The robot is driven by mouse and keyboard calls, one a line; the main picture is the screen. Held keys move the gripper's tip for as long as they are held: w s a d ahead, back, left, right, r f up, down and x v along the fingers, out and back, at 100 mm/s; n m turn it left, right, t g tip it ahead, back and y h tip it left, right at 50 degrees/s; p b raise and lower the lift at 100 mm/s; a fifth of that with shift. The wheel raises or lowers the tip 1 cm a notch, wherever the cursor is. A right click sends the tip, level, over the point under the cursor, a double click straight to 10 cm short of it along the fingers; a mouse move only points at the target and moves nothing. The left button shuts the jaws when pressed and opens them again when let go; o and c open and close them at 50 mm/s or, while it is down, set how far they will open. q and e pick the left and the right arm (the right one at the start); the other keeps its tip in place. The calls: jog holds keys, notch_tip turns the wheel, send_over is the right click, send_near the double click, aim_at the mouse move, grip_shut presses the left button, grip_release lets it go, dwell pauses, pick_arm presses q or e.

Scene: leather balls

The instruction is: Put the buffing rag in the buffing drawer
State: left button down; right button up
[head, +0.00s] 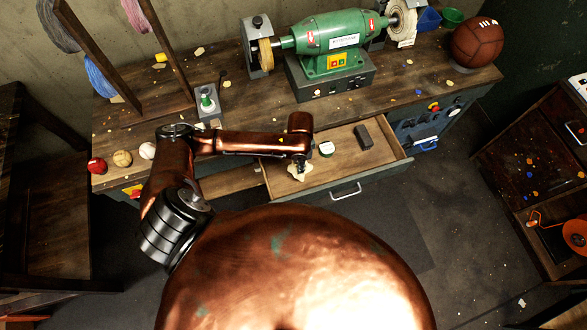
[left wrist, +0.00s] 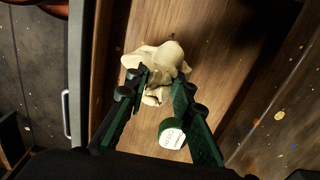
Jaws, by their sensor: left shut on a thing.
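The cream buffing rag (head: 300,173) is bunched up and held in my left gripper (head: 299,161). The left wrist view shows the rag (left wrist: 160,62) gathered between and beyond the fingertips of that gripper (left wrist: 161,92), which are shut on it. The buffing drawer (head: 345,172) is pulled open under the bench, with a metal handle on its front. The rag is over the wooden drawer floor (left wrist: 203,60), towards the drawer's left end in the head view. I cannot tell if it touches the floor. My right gripper is not in view.
The drawer also holds a round white-topped tin (head: 326,148), seen beside the fingers in the left wrist view (left wrist: 172,138), and a dark block (head: 363,137). On the bench (head: 240,100) are a green buffing machine (head: 330,42), a brown ball (head: 477,42) and small balls at left.

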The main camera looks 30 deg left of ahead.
aim_at(292, 169)
pick_arm(q)
jog(key=shift+s+a+f, duration=0.2)
jog(key=shift+a+f, duration=0.4)
jog(key=shift+f, duration=0.15)
jog(key=f, duration=0.2)
jog(key=a+f+b, duration=0.1)
jog(key=shift+s+a+f, duration=0.1)
jog(key=shift+s+f, duration=0.1)
jog(key=shift+f, duration=0.6)
jog(key=c, duration=1.7)
grip_release()
notch_tip(292, 169, up, 12)
jog(key=shift+r+p, duration=0.1)
jog(key=shift+p, duration=1.05)
